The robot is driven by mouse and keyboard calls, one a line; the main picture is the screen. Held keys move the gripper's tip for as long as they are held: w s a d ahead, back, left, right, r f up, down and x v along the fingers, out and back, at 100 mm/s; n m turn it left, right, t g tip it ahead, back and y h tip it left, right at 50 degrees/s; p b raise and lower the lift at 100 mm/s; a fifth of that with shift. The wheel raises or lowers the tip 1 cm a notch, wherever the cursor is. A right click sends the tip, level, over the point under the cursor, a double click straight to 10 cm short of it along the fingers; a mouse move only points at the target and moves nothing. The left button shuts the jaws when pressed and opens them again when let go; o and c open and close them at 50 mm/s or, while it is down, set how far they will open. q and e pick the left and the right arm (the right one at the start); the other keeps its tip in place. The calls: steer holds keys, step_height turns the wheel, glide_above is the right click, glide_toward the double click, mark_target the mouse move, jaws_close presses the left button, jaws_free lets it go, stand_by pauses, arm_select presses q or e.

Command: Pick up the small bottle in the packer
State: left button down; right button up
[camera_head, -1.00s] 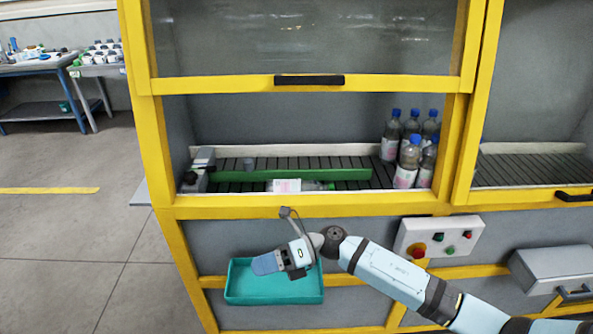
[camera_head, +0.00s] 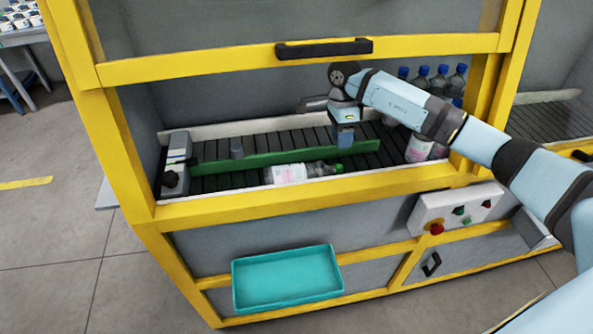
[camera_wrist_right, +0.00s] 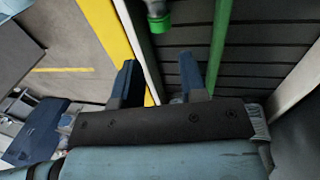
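The small bottle (camera_head: 289,173) lies on its side on the dark conveyor inside the yellow-framed packer (camera_head: 270,207). It has a white and pink label, and its green cap points right. My right gripper (camera_head: 346,143) is inside the packer opening, pointing down, above and just right of the cap. In the right wrist view the gripper (camera_wrist_right: 158,80) has its two blue fingers spread with nothing between them. The green cap (camera_wrist_right: 159,23) shows beyond them at the top; the rest of the bottle is mostly out of that view. My left gripper is not in view.
A green guide rail (camera_head: 265,159) runs along the conveyor behind the bottle. Several upright blue-capped bottles (camera_head: 438,80) stand at the right, partly behind my arm. The raised door's handle (camera_head: 324,48) is above. A teal tray (camera_head: 287,278) hangs below, empty.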

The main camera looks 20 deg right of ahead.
mark_target(340, 165)
steer(key=f, duration=0.4)
steer(key=shift+s+a+p, duration=0.15)
steer(key=shift+s+p, duration=0.15)
steer(key=shift+p, duration=0.05)
steer(key=shift+f, duration=0.25)
steer(key=shift+s+f, duration=0.1)
steer(key=shift+f, duration=0.1)
steer(key=f+p, duration=0.1)
steer(key=s+f+p, duration=0.1)
steer(key=f, duration=0.1)
steer(key=shift+a+f, duration=0.1)
steer(key=shift+f, duration=0.75)
jaws_close()
